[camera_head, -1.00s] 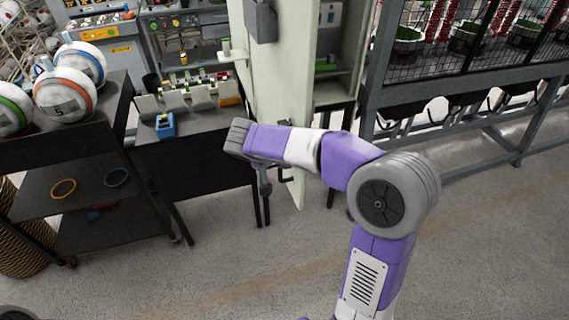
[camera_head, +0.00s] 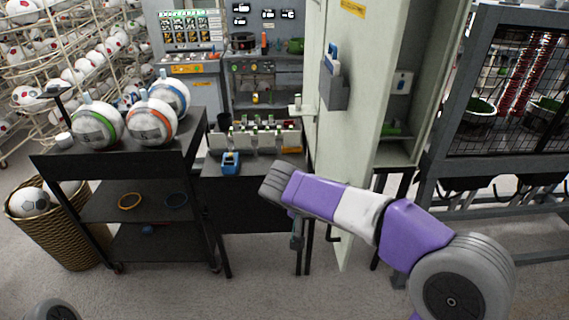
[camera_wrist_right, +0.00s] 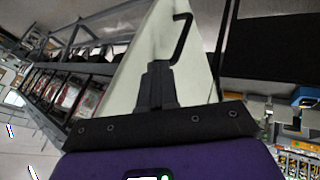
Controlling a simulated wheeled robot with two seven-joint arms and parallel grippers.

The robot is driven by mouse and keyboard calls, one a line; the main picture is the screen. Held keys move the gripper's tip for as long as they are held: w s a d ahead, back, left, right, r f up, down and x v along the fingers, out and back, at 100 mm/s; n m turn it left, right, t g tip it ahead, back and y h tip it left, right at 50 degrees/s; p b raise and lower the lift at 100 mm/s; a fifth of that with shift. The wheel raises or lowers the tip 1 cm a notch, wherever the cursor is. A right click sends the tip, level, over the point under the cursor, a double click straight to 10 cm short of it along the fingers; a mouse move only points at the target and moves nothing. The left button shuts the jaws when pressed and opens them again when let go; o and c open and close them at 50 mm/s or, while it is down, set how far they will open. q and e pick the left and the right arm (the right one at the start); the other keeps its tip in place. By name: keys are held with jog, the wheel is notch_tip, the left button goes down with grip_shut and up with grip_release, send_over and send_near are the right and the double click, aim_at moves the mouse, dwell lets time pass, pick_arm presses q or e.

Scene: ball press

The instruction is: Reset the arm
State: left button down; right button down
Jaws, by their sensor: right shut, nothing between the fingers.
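My right arm reaches in from the lower right in the head view, its purple and white links pointing left. My right gripper (camera_head: 297,238) hangs down at the end, in front of the black table's right side. In the right wrist view my right gripper (camera_wrist_right: 157,85) is shut and empty. The pale cabinet door (camera_head: 338,130) stands open just right of the gripper. Its dark bar handle (camera_wrist_right: 184,38) shows ahead of the gripper in the wrist view. I cannot tell the exact gap between them. My left gripper is not in view.
A black cart (camera_head: 55,165) with several balls stands left, beside a wicker basket (camera_head: 65,240). A black table (camera_head: 215,168) holds a blue device (camera_head: 231,162). A caged rack (camera_head: 470,185) stands right. The foreground floor is open.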

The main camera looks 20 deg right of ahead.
jog(key=s+a+f+n+g+y, duration=0.15)
jog(key=a+f, duration=0.25)
jog(key=f, duration=0.5)
jog(key=a+f+n+y+b, duration=0.1)
jog(key=a+f+n+y, duration=0.2)
jog(key=f, duration=0.5)
jog(key=s+a+f+n+g+y, duration=0.1)
jog(key=a+f+y, duration=0.3)
jog(key=f, duration=0.5)
jog(key=s+a+f+y, duration=0.1)
jog(key=s+a+f, duration=0.1)
jog(key=s+f, duration=0.2)
jog(key=s+a+f+m+y+b, duration=0.1)
jog(key=s+f, duration=0.3)
jog(key=f, duration=0.4)
jog(key=s+a+f+m+t+y, duration=0.1)
jog(key=s+a+f, duration=0.3)
jog(key=f, duration=0.3)
jog(key=shift+s, duration=0.6)
